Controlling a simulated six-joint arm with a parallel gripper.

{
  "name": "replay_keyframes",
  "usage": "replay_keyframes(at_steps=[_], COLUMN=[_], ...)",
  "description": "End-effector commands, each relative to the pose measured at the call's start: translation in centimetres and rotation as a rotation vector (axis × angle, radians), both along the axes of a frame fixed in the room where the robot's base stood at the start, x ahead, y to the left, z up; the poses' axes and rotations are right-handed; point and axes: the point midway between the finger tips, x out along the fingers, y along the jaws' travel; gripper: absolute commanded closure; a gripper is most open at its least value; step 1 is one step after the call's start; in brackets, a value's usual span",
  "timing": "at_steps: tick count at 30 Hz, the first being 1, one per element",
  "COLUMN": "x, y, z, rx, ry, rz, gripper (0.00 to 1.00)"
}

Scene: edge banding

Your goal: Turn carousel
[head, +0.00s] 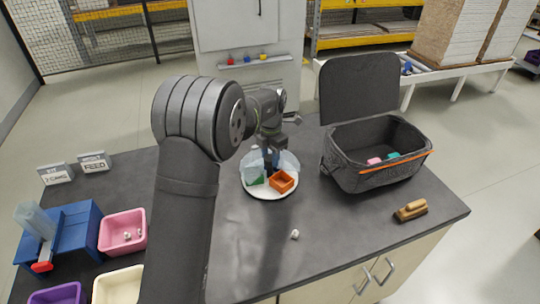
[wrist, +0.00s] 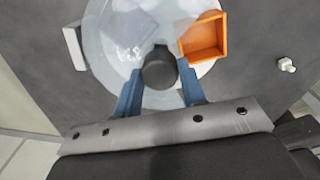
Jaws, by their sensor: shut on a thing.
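The carousel is a round white turntable (head: 258,190) on the dark bench, in the middle of the head view. It carries an orange open bin (head: 282,180), a green bin (head: 256,181) and clear bluish panels (head: 288,161). In the wrist view the turntable (wrist: 205,68) has a dark round knob (wrist: 159,70) at its middle. My gripper (wrist: 159,80) has its two blue fingers on either side of this knob, shut on it. The orange bin also shows in the wrist view (wrist: 204,38), right of the knob. In the head view my arm hides part of the carousel's back.
A dark open case (head: 375,150) with its lid up stands right of the carousel. A wooden brush (head: 410,210) lies at the right edge. A small white piece (head: 295,234) lies in front. A pink bin (head: 123,232) and blue fixture (head: 75,236) stand at left.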

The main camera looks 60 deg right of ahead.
Motion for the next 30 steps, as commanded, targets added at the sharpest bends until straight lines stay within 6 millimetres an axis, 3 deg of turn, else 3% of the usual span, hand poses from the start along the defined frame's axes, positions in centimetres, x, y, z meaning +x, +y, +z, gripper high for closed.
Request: replay_keyframes(at_steps=[15, 30], x=[0.02, 0.03], y=[-0.04, -0.06], z=[0.09, 0.09], rx=[-0.001, -0.001], ry=[-0.001, -0.001], rz=[0.35, 0.422], gripper=[1.0, 1.0])
